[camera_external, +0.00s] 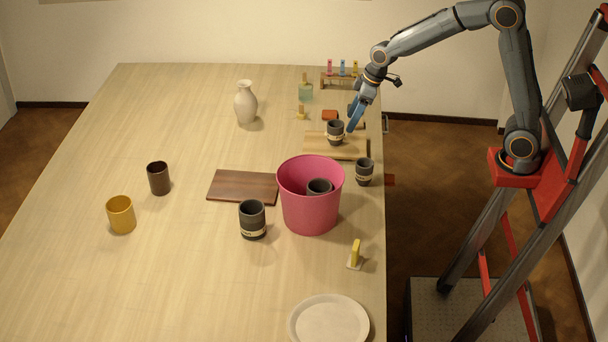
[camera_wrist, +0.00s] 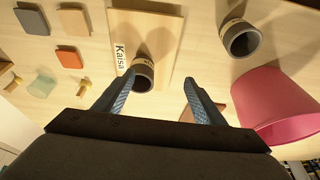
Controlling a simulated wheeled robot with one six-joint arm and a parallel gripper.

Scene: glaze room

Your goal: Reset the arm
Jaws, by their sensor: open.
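My gripper (camera_external: 357,116) hangs over the far right part of the table, pointing down near a dark cup (camera_external: 336,132) that stands on a light wooden board (camera_external: 352,152). In the wrist view my gripper (camera_wrist: 158,77) is open, its two blue fingers apart with nothing held between them. The dark cup (camera_wrist: 144,72) shows there near the left fingertip, beside a label reading "Kaisa". It is upright on the board (camera_wrist: 165,20). I cannot tell the exact gap between the fingers and the cup.
A pink bucket (camera_external: 310,208) with a dark cup (camera_external: 319,186) inside stands nearer. Other dark cups (camera_external: 364,171) (camera_external: 252,222) stand beside it. A white vase (camera_external: 246,104), test-tube rack (camera_external: 341,82) and small blocks (camera_external: 330,115) are farther back.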

